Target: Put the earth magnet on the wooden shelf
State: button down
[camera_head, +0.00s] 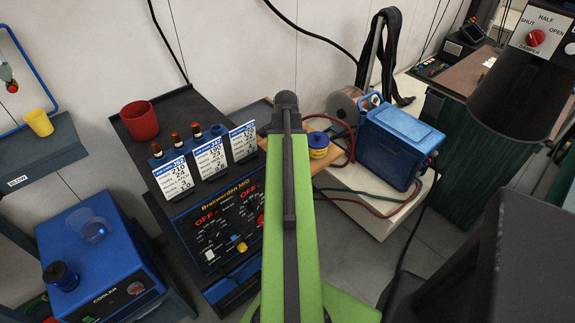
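A small round blue-and-yellow thing (319,146), which may be the earth magnet, is just right of the far end of my green arm. It appears to rest on a tan wooden board, likely the wooden shelf (327,178). I cannot tell for sure that it touches the board. My arm reaches away from me and covers part of the board. Its far end is a dark rounded joint in front of the wall. My gripper's fingers do not show, so I cannot see whether they hold anything.
A black cabinet with a control panel (225,231), price-like cards and a red cup (140,120) stands left of my arm. A blue box (397,143) with cables sits on a pale block at right. A blue cooler (100,268) is lower left. A dark hood (515,95) hangs upper right.

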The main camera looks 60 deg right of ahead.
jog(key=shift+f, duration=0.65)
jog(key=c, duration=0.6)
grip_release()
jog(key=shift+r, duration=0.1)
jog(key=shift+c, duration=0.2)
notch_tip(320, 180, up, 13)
jog(key=p, duration=1.2)
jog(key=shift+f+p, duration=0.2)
jog(key=shift+p, duration=0.1)
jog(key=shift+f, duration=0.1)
